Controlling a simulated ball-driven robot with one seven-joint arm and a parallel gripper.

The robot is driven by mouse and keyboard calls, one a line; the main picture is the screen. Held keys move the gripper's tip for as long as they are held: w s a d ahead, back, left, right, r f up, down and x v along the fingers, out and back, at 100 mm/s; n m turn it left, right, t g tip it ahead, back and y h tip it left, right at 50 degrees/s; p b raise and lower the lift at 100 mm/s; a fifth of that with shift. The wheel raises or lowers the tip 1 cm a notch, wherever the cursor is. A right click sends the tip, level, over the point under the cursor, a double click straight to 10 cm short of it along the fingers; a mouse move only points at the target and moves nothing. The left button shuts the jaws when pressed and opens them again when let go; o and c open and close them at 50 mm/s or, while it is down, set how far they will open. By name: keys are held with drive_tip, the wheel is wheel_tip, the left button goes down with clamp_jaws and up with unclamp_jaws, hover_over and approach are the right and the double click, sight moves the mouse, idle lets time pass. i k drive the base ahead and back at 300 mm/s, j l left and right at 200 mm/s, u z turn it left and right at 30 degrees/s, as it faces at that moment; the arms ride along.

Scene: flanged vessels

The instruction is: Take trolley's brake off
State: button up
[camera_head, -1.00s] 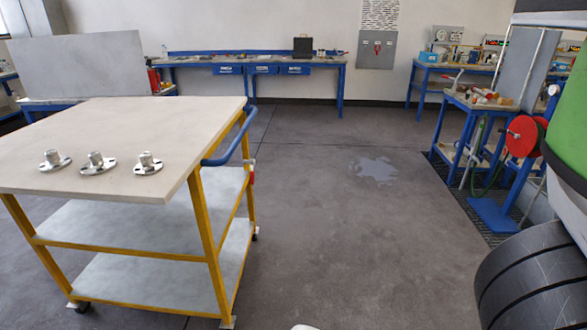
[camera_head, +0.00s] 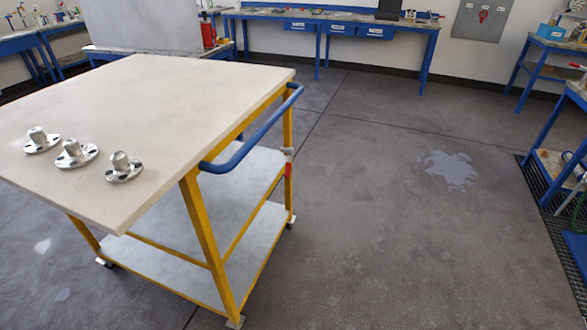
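The trolley (camera_head: 190,105) stands at the left, with a pale top, a yellow frame, two lower shelves and small dark casters. Its blue push handle (camera_head: 255,132) runs along the right side. On the far right yellow post, below the handle, is a small grey fitting with a red part (camera_head: 288,170) hanging under it. It looks like the brake lever, but is too small to tell its setting. Three metal flanged vessels stand in a row on the top: left (camera_head: 41,141), middle (camera_head: 75,154) and right (camera_head: 123,168). My gripper is not in view.
The floor (camera_head: 390,240) right of the trolley is open, with a pale wet-looking patch (camera_head: 452,168) on it. A blue workbench (camera_head: 335,30) lines the back wall. Another blue bench and a floor grating (camera_head: 550,205) lie at the right edge.

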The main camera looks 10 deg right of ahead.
sight(288, 165)
drive_tip(key=i+l, duration=0.1)
drive_tip(key=i, duration=0.85)
drive_tip(key=i+l+u, duration=0.1)
drive_tip(key=i, duration=0.35)
